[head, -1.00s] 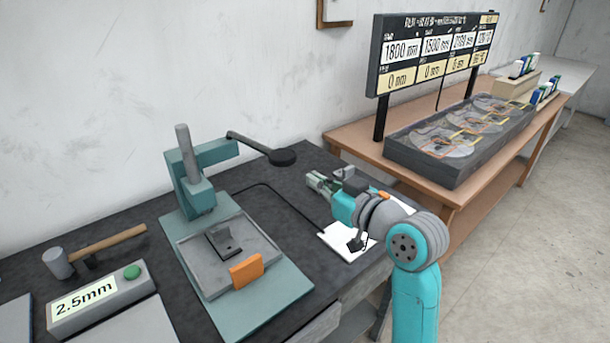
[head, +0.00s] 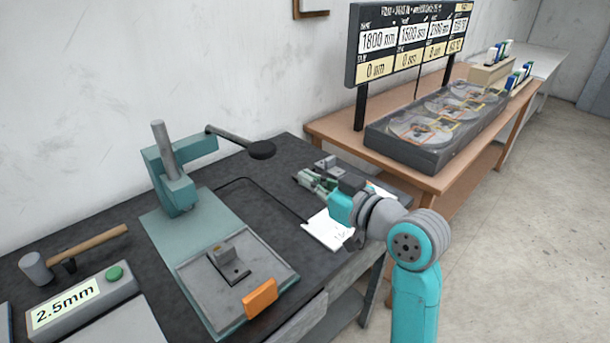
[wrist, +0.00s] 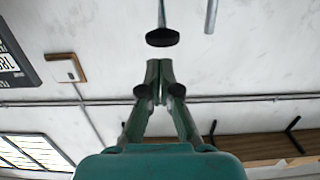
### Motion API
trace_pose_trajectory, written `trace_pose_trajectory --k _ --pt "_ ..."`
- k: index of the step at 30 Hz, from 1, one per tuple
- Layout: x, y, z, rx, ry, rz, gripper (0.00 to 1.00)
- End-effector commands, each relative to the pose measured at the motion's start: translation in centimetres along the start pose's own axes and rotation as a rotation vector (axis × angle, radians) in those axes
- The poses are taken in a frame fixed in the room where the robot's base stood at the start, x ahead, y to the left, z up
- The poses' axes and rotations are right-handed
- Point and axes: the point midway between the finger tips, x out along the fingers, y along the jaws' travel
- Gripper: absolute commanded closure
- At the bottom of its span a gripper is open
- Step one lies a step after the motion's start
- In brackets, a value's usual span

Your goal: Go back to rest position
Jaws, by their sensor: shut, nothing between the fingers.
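My gripper (head: 302,180) is shut and empty, held out over the back right part of the dark bench. In the wrist view my gripper (wrist: 158,68) shows its two fingertips together, against the white wall. My teal arm reaches in from the right. No object is in its fingers.
A teal press (head: 172,165) stands on the bench, with a grey tray (head: 200,285) carrying a small block (head: 222,252) and an orange handle (head: 260,297). A mallet (head: 90,243), a 2.5mm box (head: 80,300) and white paper (head: 328,230) lie around. A display board (head: 360,70) stands beyond.

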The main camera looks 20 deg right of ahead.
Motion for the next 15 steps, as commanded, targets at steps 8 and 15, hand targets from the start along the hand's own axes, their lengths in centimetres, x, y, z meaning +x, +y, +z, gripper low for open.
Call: trace_pose_trajectory --k 8,15 --pt "0.0 -0.1 0.6 0.009 -0.002 0.005 1.00" --pt "-0.8 -1.0 6.2 0.090 -0.016 0.061 1.00"
